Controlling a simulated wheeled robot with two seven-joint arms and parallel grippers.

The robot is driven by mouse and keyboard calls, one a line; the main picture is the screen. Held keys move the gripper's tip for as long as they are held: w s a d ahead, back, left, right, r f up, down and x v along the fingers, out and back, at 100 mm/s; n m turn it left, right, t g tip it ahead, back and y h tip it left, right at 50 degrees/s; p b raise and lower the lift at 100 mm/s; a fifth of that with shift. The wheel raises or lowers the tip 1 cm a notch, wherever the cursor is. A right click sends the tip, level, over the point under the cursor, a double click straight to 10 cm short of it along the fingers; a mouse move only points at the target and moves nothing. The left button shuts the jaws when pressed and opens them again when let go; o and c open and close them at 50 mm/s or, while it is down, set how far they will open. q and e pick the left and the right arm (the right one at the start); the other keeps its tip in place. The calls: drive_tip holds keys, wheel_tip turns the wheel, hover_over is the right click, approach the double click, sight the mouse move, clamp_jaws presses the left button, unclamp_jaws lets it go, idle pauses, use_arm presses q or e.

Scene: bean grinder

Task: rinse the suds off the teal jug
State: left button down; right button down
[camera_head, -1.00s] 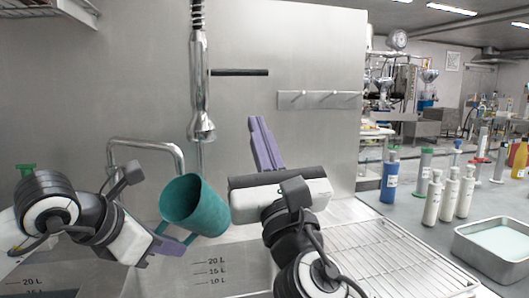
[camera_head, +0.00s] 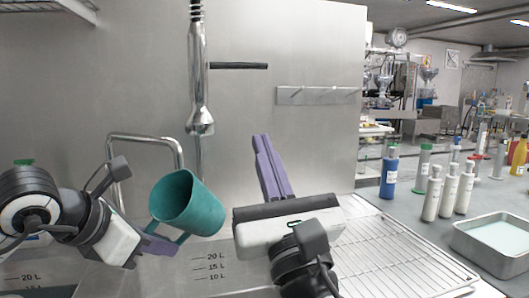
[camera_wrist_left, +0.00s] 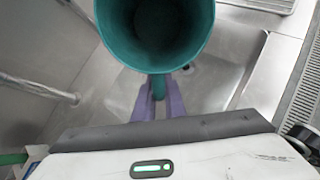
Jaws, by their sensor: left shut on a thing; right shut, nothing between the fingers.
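The teal jug (camera_head: 200,211) is held tilted over the sink, its mouth facing up and left. My left gripper (camera_head: 160,246) is shut on its handle. The left wrist view shows the jug (camera_wrist_left: 155,55) from above, with the purple fingers (camera_wrist_left: 158,103) on either side of the handle. No suds can be made out on the jug. The metal spray head (camera_head: 201,122) hangs above the jug. A thin vertical streak below it reaches down behind the jug's rim; I cannot tell if it is water. My right gripper (camera_head: 270,165) is shut and empty, pointing up, right of the jug.
A bent metal pipe (camera_head: 146,138) stands behind the jug on the left. A wire rack (camera_head: 395,255) lies on the right. Beyond it are a blue bottle (camera_head: 389,178), several white bottles (camera_head: 448,195) and a metal tray (camera_head: 480,250). The steel back wall closes off the rear.

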use_arm(q)
drive_tip(key=s+a+b, duration=0.2)
drive_tip(key=s, duration=0.3)
drive_tip(key=shift+s+a, duration=0.25)
drive_tip(key=shift+s, duration=0.05)
idle(1.3)
drive_tip(key=v, duration=0.6)
drive_tip(key=shift+s, duration=0.2)
drive_tip(key=shift+a+r, duration=0.1)
idle(1.0)
